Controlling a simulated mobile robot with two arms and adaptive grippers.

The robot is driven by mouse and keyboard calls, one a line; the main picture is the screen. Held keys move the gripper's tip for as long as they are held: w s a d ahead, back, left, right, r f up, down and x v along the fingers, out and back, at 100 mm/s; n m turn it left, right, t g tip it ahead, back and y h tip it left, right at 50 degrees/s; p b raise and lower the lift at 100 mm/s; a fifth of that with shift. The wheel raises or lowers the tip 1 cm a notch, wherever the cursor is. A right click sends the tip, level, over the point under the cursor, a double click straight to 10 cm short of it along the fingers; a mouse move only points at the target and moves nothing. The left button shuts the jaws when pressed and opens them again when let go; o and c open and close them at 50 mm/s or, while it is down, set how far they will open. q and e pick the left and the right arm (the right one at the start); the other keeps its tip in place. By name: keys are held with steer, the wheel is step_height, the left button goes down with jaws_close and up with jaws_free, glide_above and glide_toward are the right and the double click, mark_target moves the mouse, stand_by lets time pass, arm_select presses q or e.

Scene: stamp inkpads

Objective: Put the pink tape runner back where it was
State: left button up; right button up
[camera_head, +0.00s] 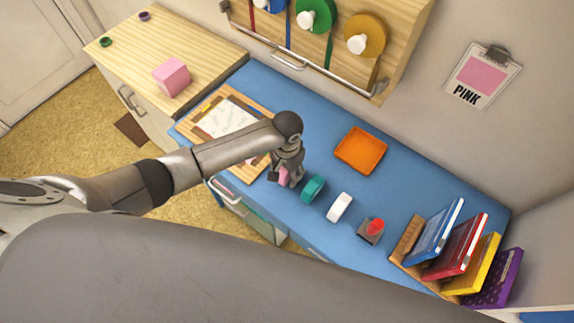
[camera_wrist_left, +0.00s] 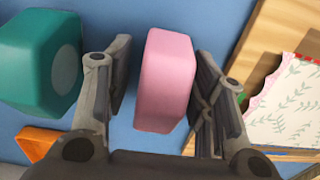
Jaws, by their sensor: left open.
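The pink tape runner (camera_head: 284,177) stands at the front edge area of the blue desk, beside a teal tape runner (camera_head: 313,189). My left gripper (camera_head: 286,172) is over the pink tape runner and partly hides it. In the left wrist view the pink tape runner (camera_wrist_left: 166,80) is between the two open fingers (camera_wrist_left: 160,85). Blue shows between it and the left finger; it is close to the right finger, and I cannot tell if they touch. The teal one (camera_wrist_left: 40,62) is just outside the left finger. My right gripper is not in view.
A white tape runner (camera_head: 340,207) and a grey item with a red top (camera_head: 372,230) continue the row. An orange tray (camera_head: 361,150) lies behind. A wooden board with paper (camera_head: 228,118) is left. A book rack (camera_head: 408,240) stands right. A pink block (camera_head: 172,77) sits on the cabinet.

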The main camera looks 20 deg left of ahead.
arm_select(q)
step_height(320, 180, up, 12)
steer(key=shift+r+b, duration=0.1)
steer(key=shift+b, duration=0.4)
stand_by(0.3)
